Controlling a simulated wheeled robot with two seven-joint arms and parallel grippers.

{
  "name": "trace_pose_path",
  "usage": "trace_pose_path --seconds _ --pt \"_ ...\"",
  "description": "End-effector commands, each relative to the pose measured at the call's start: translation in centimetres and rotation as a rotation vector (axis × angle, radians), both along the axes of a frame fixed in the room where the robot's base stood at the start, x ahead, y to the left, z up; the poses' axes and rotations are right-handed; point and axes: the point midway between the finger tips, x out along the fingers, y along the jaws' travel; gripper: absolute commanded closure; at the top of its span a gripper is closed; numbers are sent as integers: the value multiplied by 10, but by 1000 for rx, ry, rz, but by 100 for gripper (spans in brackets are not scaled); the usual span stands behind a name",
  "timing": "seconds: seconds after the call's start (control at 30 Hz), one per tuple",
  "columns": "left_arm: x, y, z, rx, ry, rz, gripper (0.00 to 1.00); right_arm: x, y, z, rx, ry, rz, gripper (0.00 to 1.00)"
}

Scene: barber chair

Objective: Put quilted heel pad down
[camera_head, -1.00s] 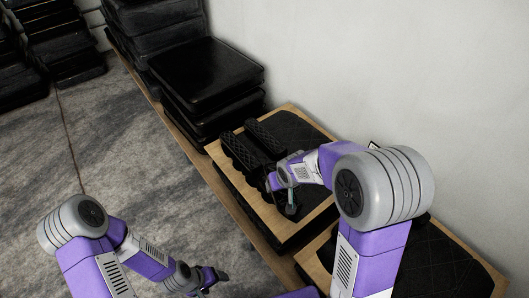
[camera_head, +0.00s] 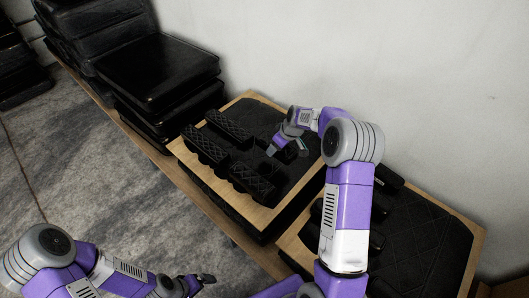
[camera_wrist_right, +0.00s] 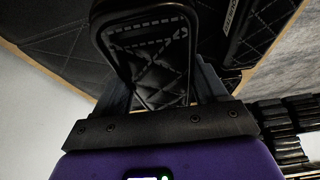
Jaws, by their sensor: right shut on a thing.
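My right gripper (camera_head: 288,150) is shut on a black quilted heel pad, over the right part of a wood-edged board (camera_head: 262,220) with a black quilted panel (camera_head: 258,110). In the right wrist view the held heel pad (camera_wrist_right: 150,60) stands between the fingers, with a smooth rim and diamond stitching. Its contact with the panel below cannot be told. My left gripper (camera_head: 203,280) is low at the bottom of the head view, away from the board; its fingers are too small to judge.
Several black quilted pads lie on the board: one at left (camera_head: 205,147), one behind (camera_head: 228,126), one in front (camera_head: 252,182). A stack of black cushions (camera_head: 160,75) stands left. Another wood-edged board with a black quilted panel (camera_head: 425,235) is at right. The wall is behind.

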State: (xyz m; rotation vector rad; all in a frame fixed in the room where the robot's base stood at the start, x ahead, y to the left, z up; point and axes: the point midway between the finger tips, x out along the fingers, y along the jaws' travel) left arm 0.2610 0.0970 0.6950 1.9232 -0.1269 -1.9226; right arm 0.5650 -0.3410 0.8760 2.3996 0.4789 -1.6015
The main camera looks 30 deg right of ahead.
Motion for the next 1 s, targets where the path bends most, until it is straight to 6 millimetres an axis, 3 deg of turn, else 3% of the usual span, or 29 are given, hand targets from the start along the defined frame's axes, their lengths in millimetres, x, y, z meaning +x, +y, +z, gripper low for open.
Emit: trace_pose_path --seconds 0.1,0.37,0.6,0.97,1.0 --pt "0 0 -6 0 0 0 0 -1 1 -27 2 4 0 66" --pt "0 0 -9 0 0 0 0 0 0 -50 0 1 0 66" --pt "0 0 -15 0 0 0 0 0 0 -81 0 1 -1 66" --pt "0 0 -19 0 0 0 0 0 0 -85 0 0 -1 66" --pt "0 0 -19 0 0 0 0 -1 0 -86 -1 2 -1 27"
